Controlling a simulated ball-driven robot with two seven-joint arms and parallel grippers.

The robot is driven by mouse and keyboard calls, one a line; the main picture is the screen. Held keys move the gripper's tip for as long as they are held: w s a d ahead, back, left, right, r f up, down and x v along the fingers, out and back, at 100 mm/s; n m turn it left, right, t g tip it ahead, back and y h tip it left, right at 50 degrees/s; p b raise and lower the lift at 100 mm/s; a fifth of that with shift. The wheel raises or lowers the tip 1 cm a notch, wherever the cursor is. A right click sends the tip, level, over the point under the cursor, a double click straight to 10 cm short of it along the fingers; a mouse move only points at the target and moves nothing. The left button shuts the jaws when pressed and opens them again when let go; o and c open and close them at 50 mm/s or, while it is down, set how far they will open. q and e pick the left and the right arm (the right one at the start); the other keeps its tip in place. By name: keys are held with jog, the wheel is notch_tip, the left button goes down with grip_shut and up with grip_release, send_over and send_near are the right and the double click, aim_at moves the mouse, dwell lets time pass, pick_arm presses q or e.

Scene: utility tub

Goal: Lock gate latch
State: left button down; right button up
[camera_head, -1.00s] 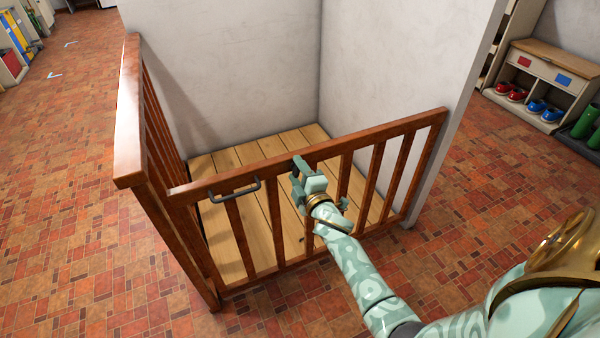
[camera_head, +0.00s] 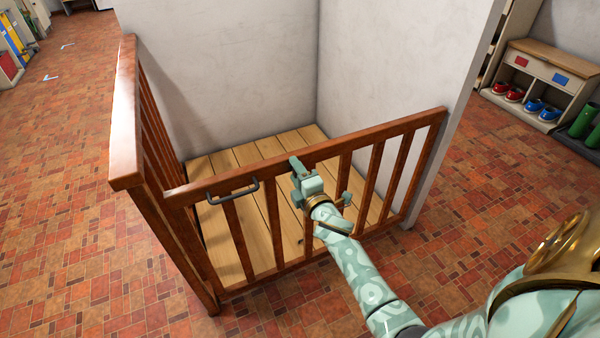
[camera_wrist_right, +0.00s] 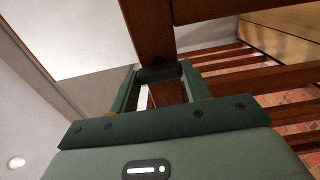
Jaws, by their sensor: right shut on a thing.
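The wooden gate (camera_head: 340,148) stands across the front of a plank-floored corner and appears in line with the fixed railing. A dark bar handle (camera_head: 233,190) is on its top rail at the left. My right gripper (camera_head: 299,168) is at the top rail, right of that handle. In the right wrist view, its green fingers (camera_wrist_right: 158,88) are shut on a dark, rounded latch piece (camera_wrist_right: 158,73) against the reddish wood. The gripper hides most of this piece in the head view, so its exact position cannot be told. My left gripper is not in view.
The fixed railing (camera_head: 127,110) with a thick post joins the gate's left end. A white wall (camera_head: 400,70) meets its right end. A shoe bench (camera_head: 545,75) stands at the far right. The tiled floor (camera_head: 80,190) in front and left is clear.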

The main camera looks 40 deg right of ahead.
jog(key=o, duration=0.9)
jog(key=shift+d+r, duration=0.25)
jog(key=shift+d, duration=0.1)
jog(key=shift+o, duration=0.5)
jog(key=shift+s, duration=0.1)
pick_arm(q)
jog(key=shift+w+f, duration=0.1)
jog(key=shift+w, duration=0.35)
pick_arm(e)
jog(key=shift+a+f, duration=0.1)
pick_arm(q)
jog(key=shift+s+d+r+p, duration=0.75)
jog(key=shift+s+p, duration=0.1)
jog(key=shift+p, duration=0.2)
pick_arm(e)
jog(key=v, duration=0.7)
jog(key=shift+s, duration=0.25)
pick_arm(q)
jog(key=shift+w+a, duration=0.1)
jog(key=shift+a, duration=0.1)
